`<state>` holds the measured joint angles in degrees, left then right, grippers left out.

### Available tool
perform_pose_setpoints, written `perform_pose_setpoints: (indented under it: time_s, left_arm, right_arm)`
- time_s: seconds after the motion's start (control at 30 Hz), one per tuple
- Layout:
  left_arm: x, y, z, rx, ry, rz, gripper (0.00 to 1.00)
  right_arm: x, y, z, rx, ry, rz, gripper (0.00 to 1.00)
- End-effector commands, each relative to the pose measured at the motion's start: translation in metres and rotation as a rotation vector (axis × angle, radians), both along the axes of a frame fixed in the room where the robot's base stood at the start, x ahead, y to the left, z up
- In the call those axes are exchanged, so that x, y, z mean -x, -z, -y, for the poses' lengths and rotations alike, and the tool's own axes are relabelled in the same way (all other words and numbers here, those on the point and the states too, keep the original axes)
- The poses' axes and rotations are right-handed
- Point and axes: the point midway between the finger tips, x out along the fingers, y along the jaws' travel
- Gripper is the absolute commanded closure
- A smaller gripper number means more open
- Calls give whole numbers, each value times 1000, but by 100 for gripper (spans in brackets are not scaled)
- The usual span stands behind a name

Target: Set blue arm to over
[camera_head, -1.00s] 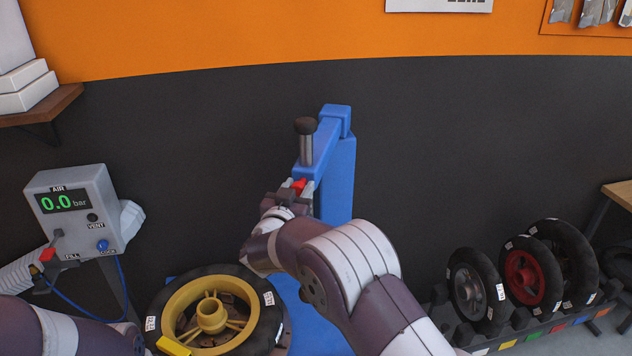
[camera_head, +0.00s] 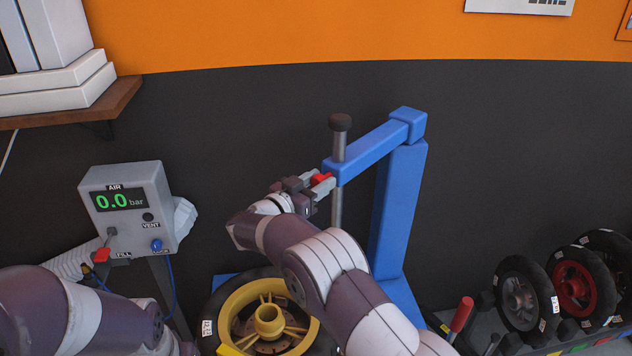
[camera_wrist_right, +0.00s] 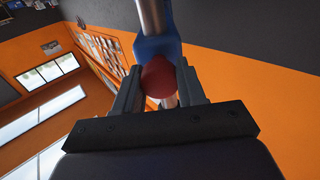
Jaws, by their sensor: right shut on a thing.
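My right gripper (camera_head: 318,183) is shut on the red handle (camera_head: 321,178) at that end. In the right wrist view the red handle (camera_wrist_right: 158,77) sits between the two fingers, with the blue arm end (camera_wrist_right: 155,47) behind it. The yellow wheel (camera_head: 268,320) lies on the blue base below and left of the arm end. My left arm shows at lower left; its gripper is out of view.
An air box (camera_head: 127,205) reading 0.0 bar stands at left. Several wheels (camera_head: 518,295) stand in a rack at right. A red-handled lever (camera_head: 462,314) rises at the lower right. A shelf with boxes (camera_head: 60,93) is at upper left.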

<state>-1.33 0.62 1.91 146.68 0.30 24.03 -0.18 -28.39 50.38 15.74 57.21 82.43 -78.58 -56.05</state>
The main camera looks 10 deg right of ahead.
Motion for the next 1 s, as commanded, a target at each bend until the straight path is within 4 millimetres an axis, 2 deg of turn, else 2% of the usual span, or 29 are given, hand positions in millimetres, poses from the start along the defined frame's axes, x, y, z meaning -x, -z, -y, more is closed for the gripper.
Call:
perform_pose_setpoints:
  time_s: [0.2,0.23,0.27,0.3,0.63,0.77,1.0]
  left_arm:
    - [0,0,0,0,0,0,41]
    - [0,0,0,0,0,0,41]
    - [0,0,0,0,0,0,41]
    - [0,0,0,0,0,0,41]
    - [0,4,0,0,0,0,41]
    - [0,20,0,0,0,0,41]
    - [0,44,0,0,0,0,41]
  right_arm:
    - [0,-4,2,-1,5,7,100]
    - [0,-4,2,-1,5,7,50]
    - [0,-4,2,-1,5,7,41]
    - [0,-3,2,-1,5,6,36]
    - [4,0,-3,-1,1,4,36]
    - [22,4,-24,-2,-1,5,36]
    - [65,3,-71,-3,0,6,36]
